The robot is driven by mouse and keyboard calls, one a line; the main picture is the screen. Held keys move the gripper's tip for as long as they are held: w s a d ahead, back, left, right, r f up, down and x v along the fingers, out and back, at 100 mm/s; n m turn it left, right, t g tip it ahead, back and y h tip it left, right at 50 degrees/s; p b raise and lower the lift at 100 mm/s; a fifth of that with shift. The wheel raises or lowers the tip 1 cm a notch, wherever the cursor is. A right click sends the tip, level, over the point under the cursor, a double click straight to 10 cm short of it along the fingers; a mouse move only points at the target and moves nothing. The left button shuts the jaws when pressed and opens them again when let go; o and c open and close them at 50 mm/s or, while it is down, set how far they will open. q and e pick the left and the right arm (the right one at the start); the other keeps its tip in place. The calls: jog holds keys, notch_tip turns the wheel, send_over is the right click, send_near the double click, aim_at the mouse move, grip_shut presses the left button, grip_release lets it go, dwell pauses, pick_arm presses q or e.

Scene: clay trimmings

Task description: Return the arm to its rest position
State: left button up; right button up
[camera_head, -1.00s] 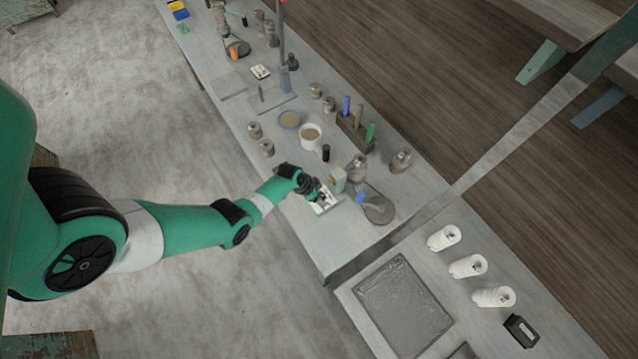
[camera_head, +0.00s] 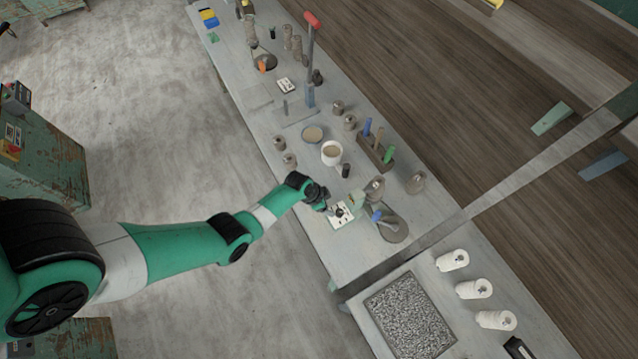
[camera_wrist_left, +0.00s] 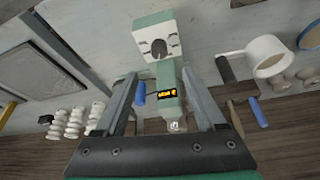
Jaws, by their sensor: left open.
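My left arm reaches in from the left in the head view. My right gripper is in neither view.
The floor left of the bench is clear near the arm.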

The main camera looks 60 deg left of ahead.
pick_arm(q)
jog(key=shift+w+d, duration=0.1)
jog(key=shift+d, duration=0.05)
dwell(0.3)
jog(key=w+d+r+m+t, duration=0.2)
jog(key=w+r, duration=0.6)
jog(key=r, duration=0.1)
jog(key=w+d+r+m+t, duration=0.1)
jog(key=w+d+r+t, duration=0.2)
jog(key=w+r, duration=0.6)
jog(key=w+d+r+t, duration=0.2)
jog(key=r, duration=0.8)
jog(key=w+d+r+m+t, duration=0.1)
jog(key=w+d+r+t, duration=0.1)
jog(key=r, duration=0.7)
jog(key=w+d+r+t, duration=0.2)
jog(key=r+t, duration=0.1)
jog(key=r, duration=0.7)
jog(key=s+d+r+t+h, duration=0.1)
jog(key=s+d+r+t, duration=0.2)
jog(key=r, duration=0.7)
jog(key=s+d+r+t+h, duration=0.15)
jog(key=s+r, duration=0.25)
jog(key=r, duration=0.6)
jog(key=s+a+r+n+t+y, duration=0.1)
jog(key=s+r+n+t, duration=0.4)
jog(key=s+r, duration=0.9)
jog(key=shift+s+t, duration=0.75)
jog(key=shift+s, duration=0.25)
